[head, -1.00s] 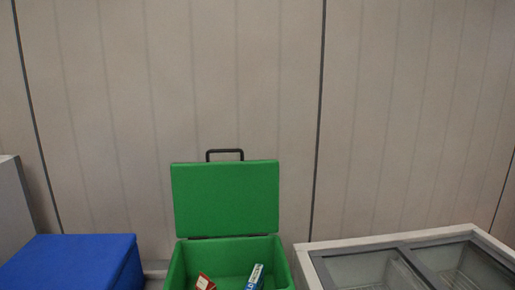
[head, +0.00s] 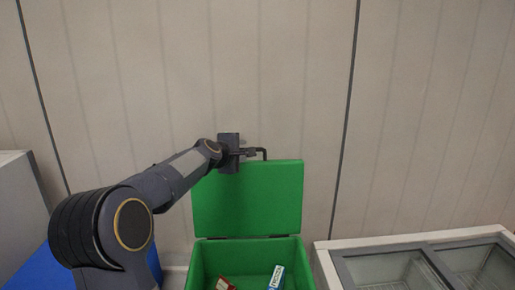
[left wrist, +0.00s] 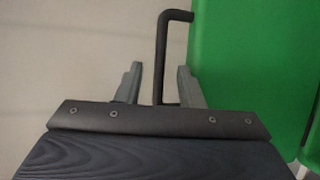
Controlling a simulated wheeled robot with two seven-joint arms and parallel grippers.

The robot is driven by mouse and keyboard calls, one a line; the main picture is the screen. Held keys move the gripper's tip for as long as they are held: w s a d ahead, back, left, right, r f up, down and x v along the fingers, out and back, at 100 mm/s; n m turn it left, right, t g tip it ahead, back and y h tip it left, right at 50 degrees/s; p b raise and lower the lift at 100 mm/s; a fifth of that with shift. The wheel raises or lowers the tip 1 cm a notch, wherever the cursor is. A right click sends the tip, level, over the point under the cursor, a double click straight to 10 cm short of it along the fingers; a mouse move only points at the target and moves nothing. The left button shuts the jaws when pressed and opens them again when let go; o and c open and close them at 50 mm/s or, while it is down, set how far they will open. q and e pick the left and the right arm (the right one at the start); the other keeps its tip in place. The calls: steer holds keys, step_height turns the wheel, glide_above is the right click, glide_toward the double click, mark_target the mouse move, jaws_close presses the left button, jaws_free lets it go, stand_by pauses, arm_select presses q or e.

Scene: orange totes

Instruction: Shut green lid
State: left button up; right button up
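The green lid (head: 248,197) stands open and upright behind the green box (head: 250,257) in the head view; it also shows at the right of the left wrist view (left wrist: 232,55). Its black handle (head: 264,152) is on the top edge. My left gripper (head: 250,152) is at the handle's left part. In the left wrist view, its two fingers (left wrist: 160,80) are apart, with the long bar of the handle (left wrist: 161,50) between them and a gap on both sides. My right gripper is not in view.
A red item (head: 223,284) and a blue-and-white box (head: 277,277) lie inside the green box. A blue box (head: 40,272) is at left, partly behind my left arm. A white-framed glass-topped cabinet (head: 420,241) stands at right. A panelled wall is behind.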

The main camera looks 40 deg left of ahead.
arm_select(q)
steer(key=p+x, duration=0.1)
steer(key=x, duration=0.4)
steer(key=shift+w+f, duration=0.1)
steer(key=shift+f, duration=0.05)
jaws_close()
